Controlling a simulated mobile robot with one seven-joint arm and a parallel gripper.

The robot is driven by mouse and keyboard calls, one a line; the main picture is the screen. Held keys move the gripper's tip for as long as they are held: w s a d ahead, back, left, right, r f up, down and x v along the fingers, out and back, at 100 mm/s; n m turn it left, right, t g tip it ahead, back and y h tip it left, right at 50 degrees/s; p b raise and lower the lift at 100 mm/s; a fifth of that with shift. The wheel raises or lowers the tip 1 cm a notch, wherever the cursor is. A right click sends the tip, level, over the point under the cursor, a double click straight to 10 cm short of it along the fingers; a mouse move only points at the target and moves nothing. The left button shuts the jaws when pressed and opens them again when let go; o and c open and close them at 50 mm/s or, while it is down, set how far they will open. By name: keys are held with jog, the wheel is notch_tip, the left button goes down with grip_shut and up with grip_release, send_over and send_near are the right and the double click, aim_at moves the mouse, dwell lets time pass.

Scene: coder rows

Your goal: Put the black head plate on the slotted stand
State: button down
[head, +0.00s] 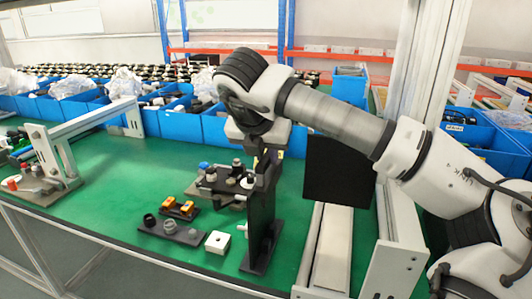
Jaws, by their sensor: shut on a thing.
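My gripper (262,151) points down at the top of the slotted stand (262,222), a tall dark upright on a flat base on the green bench. The jaws are shut, and their tips are small and dark against the stand's top. The black head plate (212,184), a flat dark piece with several round knobs on it, shows just left of the stand's upper part. I take it as the thing in the jaws, but the grip itself is hidden. I cannot tell whether the plate touches the stand.
A dark strip with round parts (174,230), orange pieces on a dark block (180,207) and a white block (218,242) lie left of the stand. A black square panel (338,172) and a pale rail (328,245) are right. Blue bins (180,123) line the back.

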jog(key=c, duration=1.3)
grip_release()
jog(key=shift+r, duration=0.1)
jog(key=shift+o, duration=0.2)
jog(key=b+v, duration=0.2)
jog(key=v, duration=1.1)
jog(key=shift+s+r, duration=0.25)
jog(key=shift+a, duration=0.1)
